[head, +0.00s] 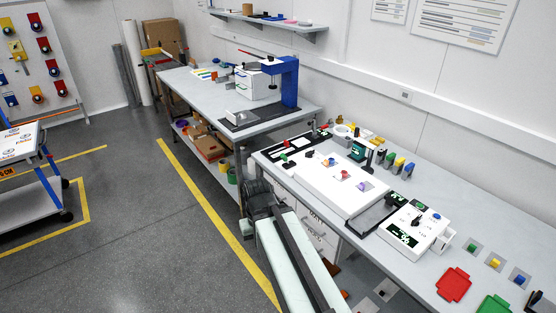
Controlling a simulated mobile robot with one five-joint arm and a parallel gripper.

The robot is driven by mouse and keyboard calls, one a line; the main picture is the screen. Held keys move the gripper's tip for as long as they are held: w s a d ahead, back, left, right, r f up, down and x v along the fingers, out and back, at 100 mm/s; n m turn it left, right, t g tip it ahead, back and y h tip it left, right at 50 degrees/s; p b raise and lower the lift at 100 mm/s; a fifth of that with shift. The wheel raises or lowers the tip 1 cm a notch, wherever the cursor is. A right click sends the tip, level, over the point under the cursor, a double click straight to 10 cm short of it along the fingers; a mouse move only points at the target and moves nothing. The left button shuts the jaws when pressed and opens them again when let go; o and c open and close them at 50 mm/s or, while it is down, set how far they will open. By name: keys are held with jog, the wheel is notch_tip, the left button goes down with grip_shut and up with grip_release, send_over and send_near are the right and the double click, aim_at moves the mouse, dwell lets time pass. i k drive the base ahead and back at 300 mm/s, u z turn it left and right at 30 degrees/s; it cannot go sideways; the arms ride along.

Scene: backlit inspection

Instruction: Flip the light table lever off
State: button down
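The light table (318,190) is a flat white panel on the grey bench, with several small coloured pieces on it. A small green-tipped part (284,157) stands at its far left corner and looks like the lever. It is too small to tell which way it is set. My arm reaches up from the bottom of the head view, and its dark end (260,197) is beside the bench's left edge, left of the light table and apart from it. I cannot make out the fingers there.
On the bench, a white device (414,229) and a black tray (375,216) stand right of the light table. Red (453,285) and green (494,306) trays lie nearer. A second bench with a blue press (289,80) stands behind. The floor at left is clear up to a blue cart.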

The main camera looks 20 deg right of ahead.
aim_at(284, 158)
jog(key=u, duration=0.25)
jog(key=i, duration=0.9)
jog(key=u, duration=0.9)
